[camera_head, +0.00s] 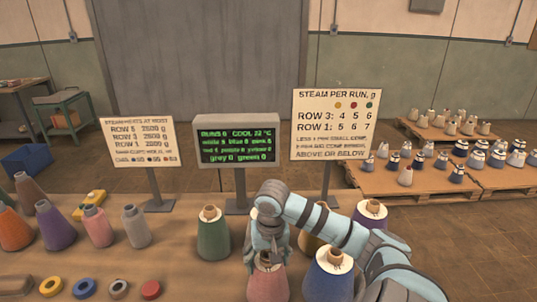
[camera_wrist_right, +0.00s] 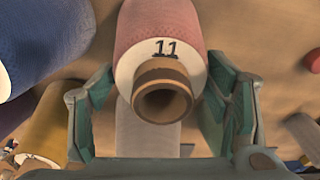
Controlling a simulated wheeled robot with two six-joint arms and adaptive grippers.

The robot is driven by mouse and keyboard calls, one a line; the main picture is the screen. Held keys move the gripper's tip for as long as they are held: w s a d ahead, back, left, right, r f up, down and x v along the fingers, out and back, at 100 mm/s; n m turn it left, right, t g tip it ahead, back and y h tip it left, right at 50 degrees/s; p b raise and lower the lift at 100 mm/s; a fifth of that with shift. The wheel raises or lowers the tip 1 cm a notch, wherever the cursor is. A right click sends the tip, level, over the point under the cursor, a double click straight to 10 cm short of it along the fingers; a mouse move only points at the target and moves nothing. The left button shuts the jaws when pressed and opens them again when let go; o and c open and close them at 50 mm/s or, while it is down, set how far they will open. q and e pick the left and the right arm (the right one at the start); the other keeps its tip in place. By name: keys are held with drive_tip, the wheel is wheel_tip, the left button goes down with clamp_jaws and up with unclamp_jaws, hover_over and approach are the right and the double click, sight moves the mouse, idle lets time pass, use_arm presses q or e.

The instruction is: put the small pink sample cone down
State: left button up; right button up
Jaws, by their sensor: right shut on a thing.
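The pink sample cone (camera_head: 268,283) shows in the head view below my right gripper (camera_head: 268,250), at the front of the table. In the right wrist view the pink cone (camera_wrist_right: 160,28) has a pale top marked 11 and a brown tube end facing the camera. The fingers of the right gripper stand on both sides of it and are shut on it. Its base is out of sight, so I cannot tell whether it touches the table. Another pink cone (camera_head: 97,226) stands at the left of the table. My left gripper is not in view.
A green cone (camera_head: 213,238) stands left of my right gripper, and a blue cone (camera_head: 328,277) stands close on its right. A grey cone (camera_head: 136,228) and a purple cone (camera_head: 55,228) stand further left. Coloured rings (camera_head: 84,288) lie at the front left. Signs and a screen (camera_head: 238,145) stand behind.

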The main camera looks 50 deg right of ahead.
drive_tip(key=shift+a+p, duration=0.1)
drive_tip(key=shift+p, duration=0.2)
drive_tip(key=o, duration=1.6)
drive_tip(key=shift+f, duration=0.1)
drive_tip(key=shift+o, duration=0.2)
use_arm(q)
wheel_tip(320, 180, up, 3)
drive_tip(key=p, duration=0.3)
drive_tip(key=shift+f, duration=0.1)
use_arm(e)
wheel_tip(320, 180, up, 12)
drive_tip(key=s, duration=0.1)
drive_tip(key=shift+a, duration=0.2)
